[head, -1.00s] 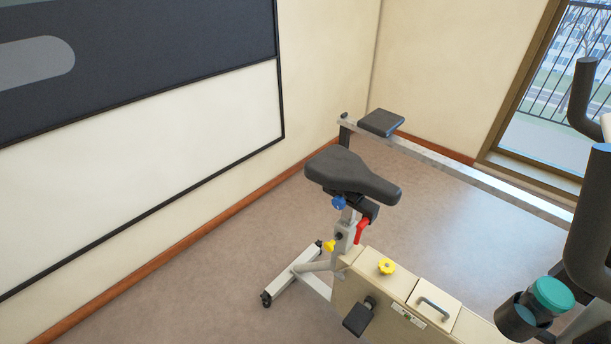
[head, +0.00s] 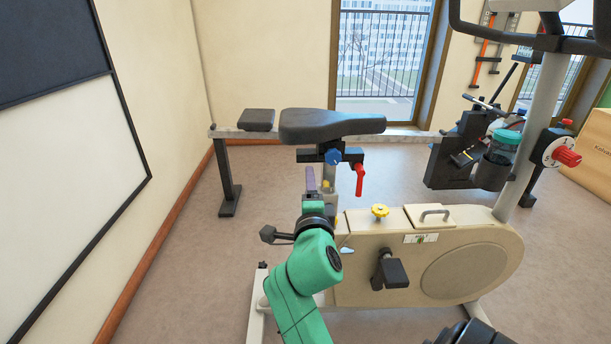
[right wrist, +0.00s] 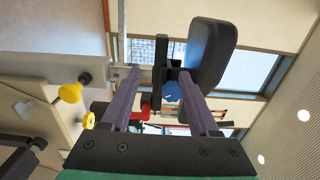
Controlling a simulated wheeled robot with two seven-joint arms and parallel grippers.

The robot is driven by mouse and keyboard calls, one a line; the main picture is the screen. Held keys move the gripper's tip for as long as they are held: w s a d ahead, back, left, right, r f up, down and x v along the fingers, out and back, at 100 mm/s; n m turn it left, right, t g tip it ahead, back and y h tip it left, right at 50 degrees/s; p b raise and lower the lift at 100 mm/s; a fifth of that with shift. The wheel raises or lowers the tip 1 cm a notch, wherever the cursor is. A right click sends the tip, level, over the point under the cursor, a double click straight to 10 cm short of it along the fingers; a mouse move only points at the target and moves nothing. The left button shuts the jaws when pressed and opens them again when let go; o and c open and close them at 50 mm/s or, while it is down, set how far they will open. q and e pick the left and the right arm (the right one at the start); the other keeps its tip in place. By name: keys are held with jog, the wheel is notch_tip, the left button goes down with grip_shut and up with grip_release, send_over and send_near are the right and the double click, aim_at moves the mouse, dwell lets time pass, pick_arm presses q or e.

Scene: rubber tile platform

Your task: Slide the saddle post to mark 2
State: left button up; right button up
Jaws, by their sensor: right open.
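The exercise bike's black saddle (head: 332,125) sits on a silver saddle post (head: 328,174). A blue knob (head: 333,157) and a red lever (head: 359,180) are just under the saddle. My right gripper (head: 311,180) is at the left of the post, with the green arm hiding the post's lower part. In the right wrist view its two purple fingers (right wrist: 158,75) are spread apart, with the blue knob (right wrist: 172,92) and the saddle (right wrist: 212,50) beyond them. Nothing is held between them. I cannot read any marks on the post. My left gripper is not in view.
A yellow knob (head: 380,211) and a handle (head: 435,215) are on the bike's beige housing (head: 370,240). A pedal (head: 390,270) sticks out at its side. A long rail with a black pad (head: 257,119) stands behind. Floor is clear at the left.

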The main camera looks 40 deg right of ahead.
aim_at(305, 160)
jog(key=p+x, duration=0.1)
jog(key=x, duration=1.3)
jog(key=shift+w+a+r+p, duration=0.1)
jog(key=shift+w+p, duration=0.15)
jog(key=shift+p, duration=0.05)
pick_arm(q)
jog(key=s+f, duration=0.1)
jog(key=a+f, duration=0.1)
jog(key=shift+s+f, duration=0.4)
pick_arm(e)
grip_shut()
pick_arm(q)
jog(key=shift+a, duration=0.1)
